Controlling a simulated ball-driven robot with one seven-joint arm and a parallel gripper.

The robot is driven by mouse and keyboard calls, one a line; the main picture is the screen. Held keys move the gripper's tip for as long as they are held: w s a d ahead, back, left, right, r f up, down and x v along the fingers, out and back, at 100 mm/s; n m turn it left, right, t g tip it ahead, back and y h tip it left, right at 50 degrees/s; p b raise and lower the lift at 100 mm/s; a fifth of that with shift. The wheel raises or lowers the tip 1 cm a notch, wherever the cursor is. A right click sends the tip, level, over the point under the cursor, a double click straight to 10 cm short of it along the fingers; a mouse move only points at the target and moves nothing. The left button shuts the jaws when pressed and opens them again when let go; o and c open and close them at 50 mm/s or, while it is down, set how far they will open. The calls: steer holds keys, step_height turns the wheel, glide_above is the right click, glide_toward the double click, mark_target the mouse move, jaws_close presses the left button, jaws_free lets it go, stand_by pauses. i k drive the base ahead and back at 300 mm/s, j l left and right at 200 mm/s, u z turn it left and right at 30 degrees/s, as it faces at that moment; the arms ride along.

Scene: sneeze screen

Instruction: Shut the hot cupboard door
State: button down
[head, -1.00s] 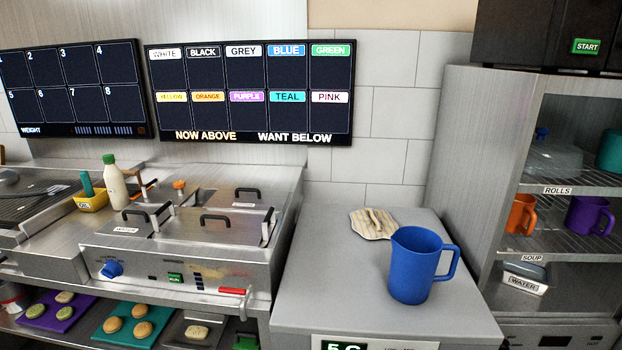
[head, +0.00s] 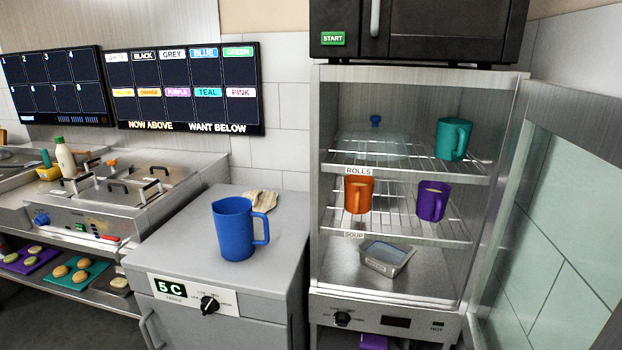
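The hot cupboard (head: 320,150) is a steel cabinet right of centre in the head view. Its front is open. Its glass door (head: 575,190) stands swung wide open to the right, with a steel frame and the tiled wall showing through the pane. Inside, a teal mug (head: 453,139) and a clear domed dish with a blue knob (head: 375,122) are on the top rack. An orange mug (head: 358,195) and a purple mug (head: 432,201) are on the rack below. A metal water tray (head: 387,259) sits on the cupboard floor. My gripper is not in view.
A black microwave (head: 420,30) stands on top of the cupboard. A fryer (head: 110,205) is further left. A purple object (head: 373,342) is low under the cupboard.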

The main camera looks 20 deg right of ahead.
mark_target(591, 119)
steer(key=k+l, duration=0.2)
steer(key=l, duration=0.2)
steer(key=k+l, duration=0.2)
steer(key=l, duration=0.2)
steer(key=k+l, duration=0.2)
steer(key=l, duration=0.2)
steer(key=k+l, duration=0.25)
steer(key=l, duration=0.15)
steer(key=k+u, duration=0.2)
steer(key=i+l, duration=0.05)
steer(key=i, duration=0.05)
